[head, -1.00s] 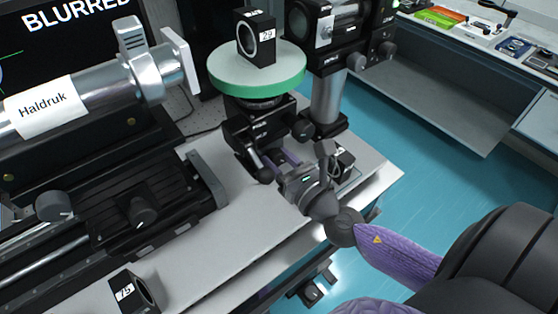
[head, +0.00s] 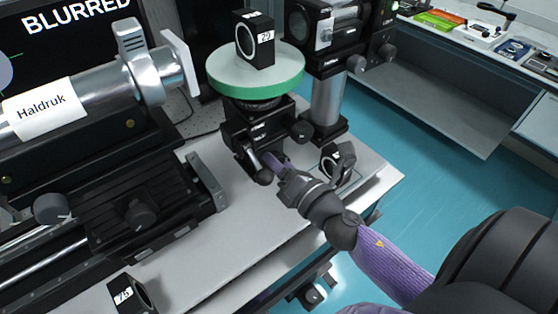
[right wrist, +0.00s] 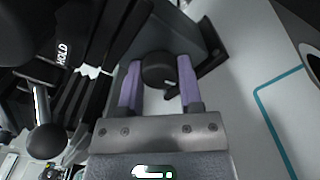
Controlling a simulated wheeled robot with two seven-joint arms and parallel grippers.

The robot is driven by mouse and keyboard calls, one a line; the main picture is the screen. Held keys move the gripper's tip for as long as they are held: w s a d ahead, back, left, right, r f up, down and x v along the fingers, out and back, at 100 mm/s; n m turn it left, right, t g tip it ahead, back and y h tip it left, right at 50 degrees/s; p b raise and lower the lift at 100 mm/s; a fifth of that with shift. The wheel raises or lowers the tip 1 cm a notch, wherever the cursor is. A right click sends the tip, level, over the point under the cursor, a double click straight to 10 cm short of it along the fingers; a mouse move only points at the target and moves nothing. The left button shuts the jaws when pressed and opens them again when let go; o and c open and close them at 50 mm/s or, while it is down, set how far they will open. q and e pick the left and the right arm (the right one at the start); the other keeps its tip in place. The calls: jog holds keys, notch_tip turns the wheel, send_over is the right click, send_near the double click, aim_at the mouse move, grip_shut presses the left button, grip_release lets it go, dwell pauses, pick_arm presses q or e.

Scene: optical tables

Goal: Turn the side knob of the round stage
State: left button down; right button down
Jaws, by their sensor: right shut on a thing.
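The round stage (head: 256,82) has a green rim and pale top and sits on a black mount (head: 255,125) in the head view. In the right wrist view its black side knob (right wrist: 158,68) lies between the two purple fingers of my right gripper (right wrist: 159,82), which is shut on it. In the head view my right gripper (head: 268,161) reaches to the lower front of the mount, and the held knob is mostly hidden there. A ball-ended lever shows beside the gripper in the right wrist view (right wrist: 46,140). My left gripper is not in view.
A block marked 29 (head: 255,40) stands on the stage. A silver tube labelled Haldruk (head: 85,98) is at left. A small black block (head: 338,160) sits near the gripper. The table front is partly clear.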

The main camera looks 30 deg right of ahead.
dwell(0.4)
jog(key=shift+c, duration=1.3)
grip_release()
